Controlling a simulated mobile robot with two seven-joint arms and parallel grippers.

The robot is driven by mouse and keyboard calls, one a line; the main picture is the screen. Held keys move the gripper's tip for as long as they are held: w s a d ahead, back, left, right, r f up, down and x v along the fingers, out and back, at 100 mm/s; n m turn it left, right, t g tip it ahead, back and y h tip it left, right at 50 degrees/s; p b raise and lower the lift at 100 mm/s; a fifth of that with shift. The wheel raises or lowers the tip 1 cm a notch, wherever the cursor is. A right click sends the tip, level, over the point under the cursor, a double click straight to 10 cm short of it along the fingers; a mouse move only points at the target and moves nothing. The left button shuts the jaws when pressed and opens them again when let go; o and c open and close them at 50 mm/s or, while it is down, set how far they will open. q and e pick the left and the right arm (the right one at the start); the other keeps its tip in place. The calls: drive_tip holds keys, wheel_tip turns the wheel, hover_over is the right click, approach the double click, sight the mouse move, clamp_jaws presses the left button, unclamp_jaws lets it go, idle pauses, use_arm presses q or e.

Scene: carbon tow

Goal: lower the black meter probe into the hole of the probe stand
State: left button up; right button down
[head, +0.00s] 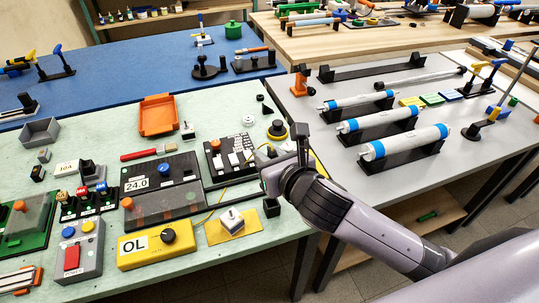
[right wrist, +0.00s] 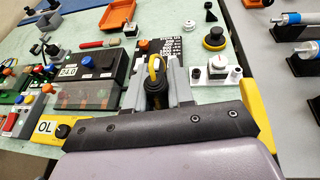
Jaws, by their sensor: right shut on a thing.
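My right gripper (head: 268,163) reaches in from the right over the green mat's right edge. In the right wrist view its grey fingers (right wrist: 168,85) are shut on the black meter probe (right wrist: 155,88), with a yellow loop at its upper end. The probe's tip is hidden. The yellow meter (head: 156,243) reads OL. My left gripper is not in view.
A white switch on a yellow plate (head: 240,229) lies left of the block. A black panel with white switches (head: 230,158) and a yellow-black button (head: 277,131) stand near the gripper.

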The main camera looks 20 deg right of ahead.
drive_tip(key=shift+f+b, duration=1.5)
drive_tip(key=shift+f, duration=1.45)
drive_tip(key=shift+r, duration=0.1)
drive_tip(key=shift+p, duration=0.55)
drive_tip(key=shift+p, duration=0.5)
drive_tip(key=shift+p, duration=0.45)
drive_tip(key=shift+f+b, duration=1.45)
drive_tip(key=shift+f, duration=1.2)
